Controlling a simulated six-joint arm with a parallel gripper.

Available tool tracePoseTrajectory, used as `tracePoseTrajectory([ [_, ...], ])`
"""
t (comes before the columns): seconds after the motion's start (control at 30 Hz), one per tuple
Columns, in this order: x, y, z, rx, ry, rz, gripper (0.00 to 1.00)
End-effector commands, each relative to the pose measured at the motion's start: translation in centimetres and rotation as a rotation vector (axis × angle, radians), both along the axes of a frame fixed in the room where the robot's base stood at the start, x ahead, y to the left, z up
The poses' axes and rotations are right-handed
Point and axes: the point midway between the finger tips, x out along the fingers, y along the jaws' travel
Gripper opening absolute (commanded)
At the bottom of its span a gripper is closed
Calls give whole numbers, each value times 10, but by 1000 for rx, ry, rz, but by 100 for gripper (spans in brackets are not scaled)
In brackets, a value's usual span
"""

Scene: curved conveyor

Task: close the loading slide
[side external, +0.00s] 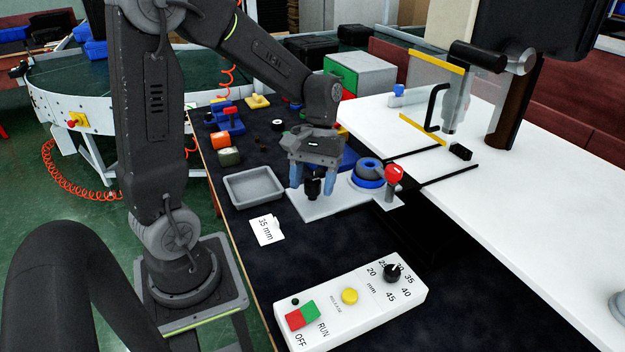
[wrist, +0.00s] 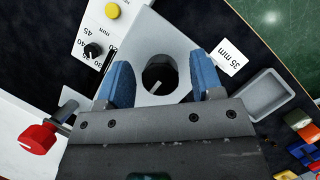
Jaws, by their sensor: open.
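A pale grey slide plate (side external: 325,208) lies flat at the edge of the dark table, partly pushed toward the white table. It also fills the middle of the wrist view (wrist: 150,45). A dark round knob-like part (side external: 313,188) stands on it; in the wrist view it is a dark circle (wrist: 159,76). My gripper (side external: 312,182) hangs over this part with its blue fingers apart, one on each side. In the wrist view the fingers (wrist: 163,88) straddle the circle with gaps, and contact cannot be made out. A blue and grey ring (side external: 369,172) sits beyond, at the plate's right.
A red ball knob (side external: 394,174) stands right of the plate. A white control box (side external: 350,300) with buttons and a dial lies in front. A grey tray (side external: 254,187) and a "35 mm" card (side external: 267,230) lie to the left. Small coloured parts (side external: 228,120) lie behind.

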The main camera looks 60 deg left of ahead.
Motion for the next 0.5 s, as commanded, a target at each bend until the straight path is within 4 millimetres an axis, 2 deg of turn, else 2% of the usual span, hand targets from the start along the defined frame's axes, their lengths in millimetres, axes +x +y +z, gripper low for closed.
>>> tracePoseTrajectory([
  [0.17, 0, 0, 0, 0, 0, 0, 61],
  [0.5, 0, 0, 0, 0, 0, 0, 28],
])
